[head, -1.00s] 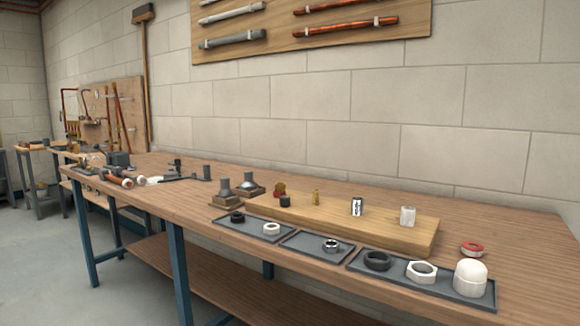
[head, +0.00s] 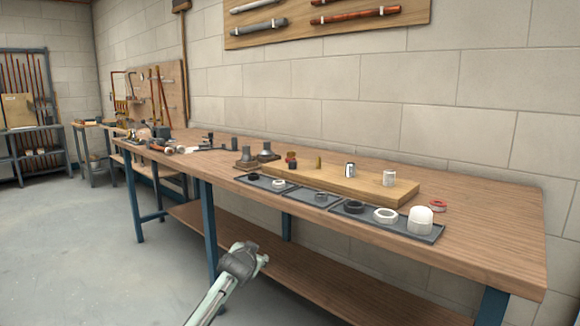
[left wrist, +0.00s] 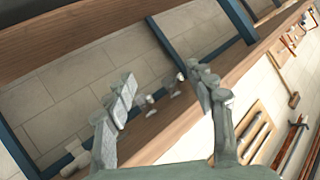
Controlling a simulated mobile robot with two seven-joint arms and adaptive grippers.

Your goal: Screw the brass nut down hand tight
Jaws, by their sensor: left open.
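A small brass-coloured piece (head: 318,162) stands on the wooden board on the bench; it is too small to tell whether it is the brass nut. I cannot pick out the nut for certain. My left gripper (head: 262,258) is in front of the bench, below the top's front edge, well apart from the board and trays. In the left wrist view its two fingers (left wrist: 162,85) are spread with nothing held between them. Small blurred parts show beyond them. My right gripper is in neither view.
The wooden board (head: 365,188) carries several small fittings. Dark trays (head: 305,197) along the front edge hold rings, a white hex nut (head: 385,215) and a white cap (head: 420,220). A red ring (head: 437,205) lies at right. The bench top (head: 480,225) is clear there.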

